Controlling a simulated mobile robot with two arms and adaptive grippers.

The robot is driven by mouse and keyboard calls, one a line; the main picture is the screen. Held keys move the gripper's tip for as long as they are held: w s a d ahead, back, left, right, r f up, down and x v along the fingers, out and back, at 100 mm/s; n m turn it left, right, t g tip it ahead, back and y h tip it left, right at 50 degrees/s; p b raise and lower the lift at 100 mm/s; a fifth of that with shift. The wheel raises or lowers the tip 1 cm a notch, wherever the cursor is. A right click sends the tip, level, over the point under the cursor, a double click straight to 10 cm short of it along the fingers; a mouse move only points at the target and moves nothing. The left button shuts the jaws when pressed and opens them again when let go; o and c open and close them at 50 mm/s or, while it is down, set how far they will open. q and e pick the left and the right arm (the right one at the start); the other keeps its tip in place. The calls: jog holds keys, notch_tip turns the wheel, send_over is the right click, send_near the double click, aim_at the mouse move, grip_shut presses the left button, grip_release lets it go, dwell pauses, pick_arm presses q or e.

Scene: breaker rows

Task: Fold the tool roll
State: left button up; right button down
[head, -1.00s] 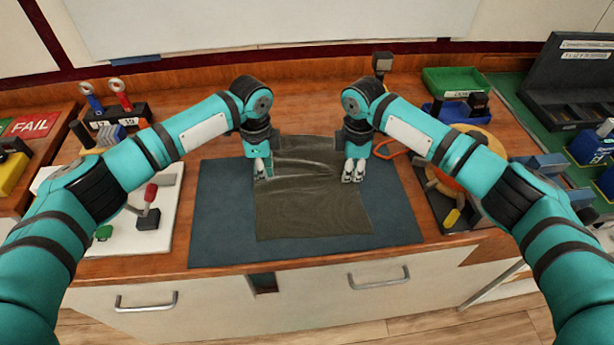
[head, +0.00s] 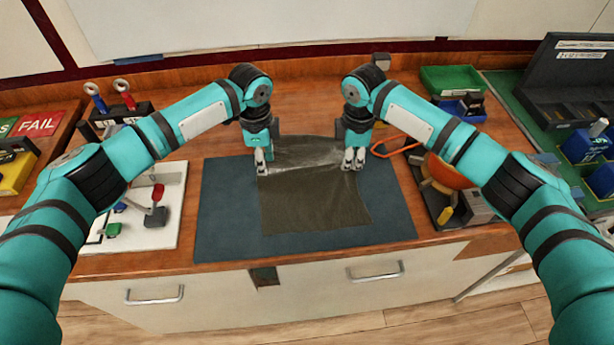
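The tool roll (head: 312,205) is a dark olive cloth spread on a blue-grey mat (head: 225,225). A crease or edge crosses it between my grippers, and the part beyond that line is shinier and slightly wrinkled. My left gripper (head: 263,161) points down at the cloth's left edge by this line. My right gripper (head: 354,159) points down at its right edge, level with the left one. Both sets of fingertips touch or nearly touch the cloth. Whether they pinch it is too small to tell. My wrists partly hide the cloth's far corners.
A white board (head: 170,215) with small parts lies left of the mat. At right stand a dark tray (head: 432,208) with an orange round object (head: 446,172), and a green bin (head: 457,79). The mat is bare around the cloth's near half.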

pick_arm(q)
jog(key=o, duration=0.4)
pick_arm(e)
jog(key=shift+c, duration=0.8)
grip_release()
pick_arm(q)
notch_tip(320, 180, up, 6)
jog(key=p, duration=0.5)
jog(key=shift+f+p, duration=0.15)
jog(key=shift+p, duration=0.2)
pick_arm(e)
notch_tip(320, 180, up, 6)
jog(key=shift+f, duration=0.25)
